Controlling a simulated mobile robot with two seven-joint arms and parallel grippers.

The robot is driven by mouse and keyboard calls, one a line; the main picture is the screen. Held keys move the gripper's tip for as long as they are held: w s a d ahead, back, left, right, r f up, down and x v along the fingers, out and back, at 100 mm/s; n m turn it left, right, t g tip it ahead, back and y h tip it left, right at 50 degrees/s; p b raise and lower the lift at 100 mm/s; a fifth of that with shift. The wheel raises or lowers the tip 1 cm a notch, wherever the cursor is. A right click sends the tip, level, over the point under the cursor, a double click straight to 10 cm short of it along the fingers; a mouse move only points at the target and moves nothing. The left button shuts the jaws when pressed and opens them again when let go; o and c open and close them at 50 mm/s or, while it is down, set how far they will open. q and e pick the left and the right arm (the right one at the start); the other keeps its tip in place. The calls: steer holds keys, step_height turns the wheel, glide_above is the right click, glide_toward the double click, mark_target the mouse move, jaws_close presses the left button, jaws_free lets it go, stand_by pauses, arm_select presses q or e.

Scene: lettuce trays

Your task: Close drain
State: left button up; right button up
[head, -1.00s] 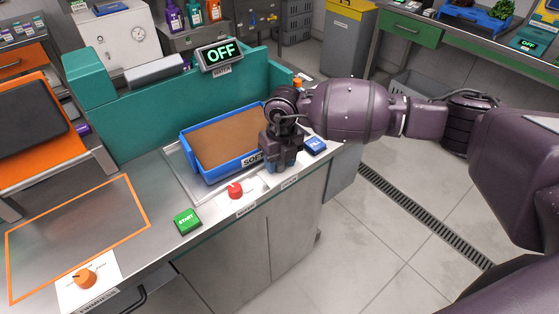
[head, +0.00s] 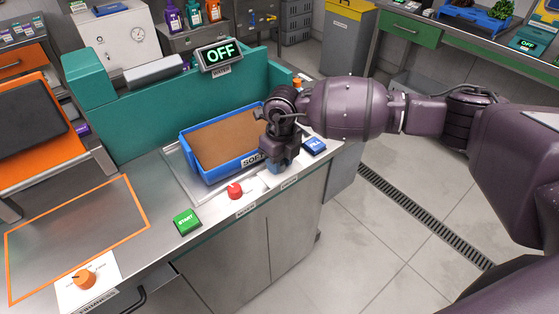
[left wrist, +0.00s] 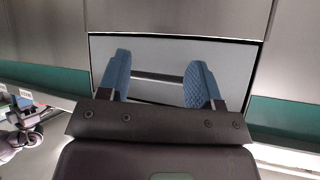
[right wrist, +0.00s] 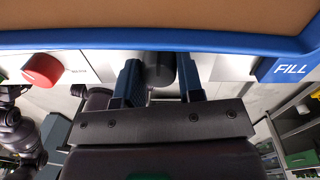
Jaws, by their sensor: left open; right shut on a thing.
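A dark knob (right wrist: 160,74) shows between the fingers of my right gripper in the right wrist view; I take it for the drain control. My right gripper (head: 280,166) is shut on it at the counter's front edge, between a red knob (head: 235,190) and the blue FILL button (head: 314,145). In the head view the gripper hides the dark knob, so its setting cannot be read. My left gripper (left wrist: 157,72) shows only in the left wrist view. It is open and empty, facing a pale panel with a dark frame.
A blue tray (head: 217,178) with a brown inside stands just behind my right gripper. A green START button (head: 187,221) lies left of the red knob. A sign (head: 219,55) reads OFF. An orange dial (head: 84,279) is at the front left. Floor at the right is clear.

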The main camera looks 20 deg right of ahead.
steer(key=shift+n, duration=0.6)
steer(key=o, duration=0.7)
steer(key=shift+c, duration=0.2)
steer(key=shift+r, duration=0.1)
step_height(320, 180, up, 11)
steer(key=p, duration=0.1)
steer(key=shift+w+d, duration=0.2)
steer(key=shift+d, duration=0.05)
